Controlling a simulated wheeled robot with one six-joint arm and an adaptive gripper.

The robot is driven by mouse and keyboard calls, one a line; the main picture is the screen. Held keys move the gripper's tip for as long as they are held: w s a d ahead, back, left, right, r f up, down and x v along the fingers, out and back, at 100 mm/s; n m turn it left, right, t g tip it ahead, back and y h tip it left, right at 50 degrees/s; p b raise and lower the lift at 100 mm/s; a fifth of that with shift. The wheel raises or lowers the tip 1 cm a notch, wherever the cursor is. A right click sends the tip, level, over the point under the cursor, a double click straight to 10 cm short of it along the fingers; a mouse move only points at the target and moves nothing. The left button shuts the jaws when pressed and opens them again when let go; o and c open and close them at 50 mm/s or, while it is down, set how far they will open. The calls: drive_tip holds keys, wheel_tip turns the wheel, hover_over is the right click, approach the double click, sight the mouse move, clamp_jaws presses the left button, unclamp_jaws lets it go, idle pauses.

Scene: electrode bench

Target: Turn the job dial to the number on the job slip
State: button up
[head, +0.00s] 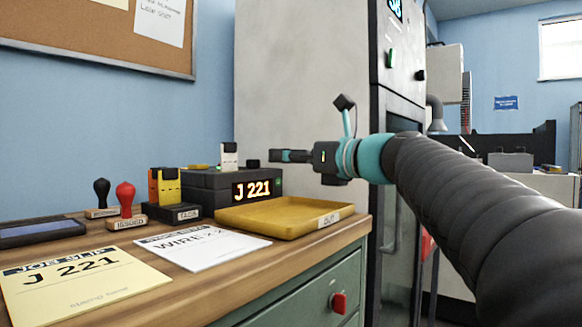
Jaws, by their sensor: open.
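The job slip (75,285) is a pale yellow sheet at the front left of the bench, printed "J 221".
A yellow tray (280,228) marked "OUT" lies before the box. A white "WIRE" sheet (205,248), a red stamp (125,198), a black stamp (102,192) and a dark ink pad (40,231) are on the bench. A tall cabinet (300,80) stands behind.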

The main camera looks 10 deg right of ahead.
sight(258, 162)
drive_tip(key=shift+w+d+f+m+h, duration=0.3)
drive_tip(key=shift+w+d+f, duration=0.25)
drive_tip(key=shift+d+f, duration=0.25)
drive_tip(key=shift+w+d+t, duration=0.15)
drive_tip(key=shift+d+t, duration=0.05)
drive_tip(key=shift+t, duration=0.2)
drive_tip(key=shift+w, duration=0.15)
drive_tip(key=x, duration=1.3)
drive_tip(key=shift+w+f, duration=0.1)
drive_tip(key=shift+w, duration=0.2)
clamp_jaws()
